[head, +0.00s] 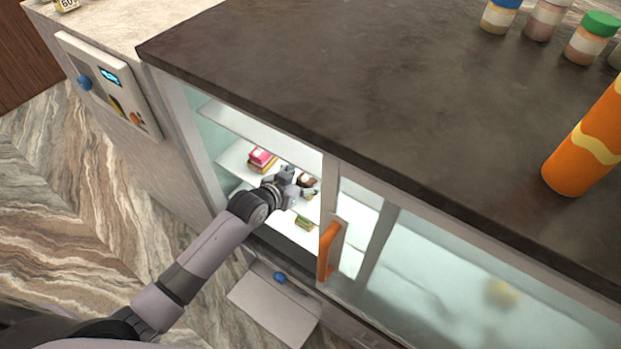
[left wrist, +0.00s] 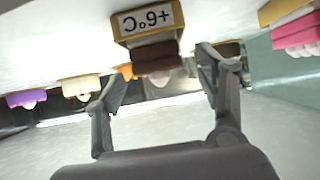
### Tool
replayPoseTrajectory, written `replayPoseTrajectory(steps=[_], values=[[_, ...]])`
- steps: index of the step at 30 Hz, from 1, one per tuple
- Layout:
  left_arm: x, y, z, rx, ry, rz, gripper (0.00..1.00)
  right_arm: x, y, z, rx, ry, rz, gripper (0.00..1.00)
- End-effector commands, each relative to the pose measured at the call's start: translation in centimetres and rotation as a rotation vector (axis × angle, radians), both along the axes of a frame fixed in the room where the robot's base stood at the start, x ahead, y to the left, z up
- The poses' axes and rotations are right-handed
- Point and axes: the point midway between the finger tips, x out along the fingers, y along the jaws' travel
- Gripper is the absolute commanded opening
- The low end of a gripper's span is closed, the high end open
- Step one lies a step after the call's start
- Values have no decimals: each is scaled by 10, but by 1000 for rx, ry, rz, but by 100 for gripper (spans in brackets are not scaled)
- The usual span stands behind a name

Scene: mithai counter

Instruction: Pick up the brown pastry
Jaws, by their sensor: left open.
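The brown pastry (head: 307,180) is on a white shelf inside the glass-fronted case, partly hidden by my left gripper in the head view. In the left wrist view, which looks upside down, a dark brown pastry (left wrist: 155,52) shows beyond and between the fingers, next to a temperature sign. My left gripper (head: 298,183) reaches through the case opening. Its fingers stand apart in the left wrist view (left wrist: 161,70), with nothing clearly held between them. I cannot tell whether either finger touches the pastry. My right gripper is not in view.
A pink-topped item (head: 262,157) sits left of the gripper on the shelf; it shows in the left wrist view (left wrist: 296,32) too. An orange handle (head: 331,250) stands at the opening's right edge. The dark countertop (head: 350,100) overhangs the case.

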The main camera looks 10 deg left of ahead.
Motion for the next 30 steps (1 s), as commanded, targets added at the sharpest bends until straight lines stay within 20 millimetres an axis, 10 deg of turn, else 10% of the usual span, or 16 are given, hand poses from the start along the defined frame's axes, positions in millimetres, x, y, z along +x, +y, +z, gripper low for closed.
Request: replayPoseTrajectory(steps=[14,30], values=[[16,-7,-10,0,0,0,64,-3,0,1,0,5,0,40],[16,-7,-10,0,1,0,28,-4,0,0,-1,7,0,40]])
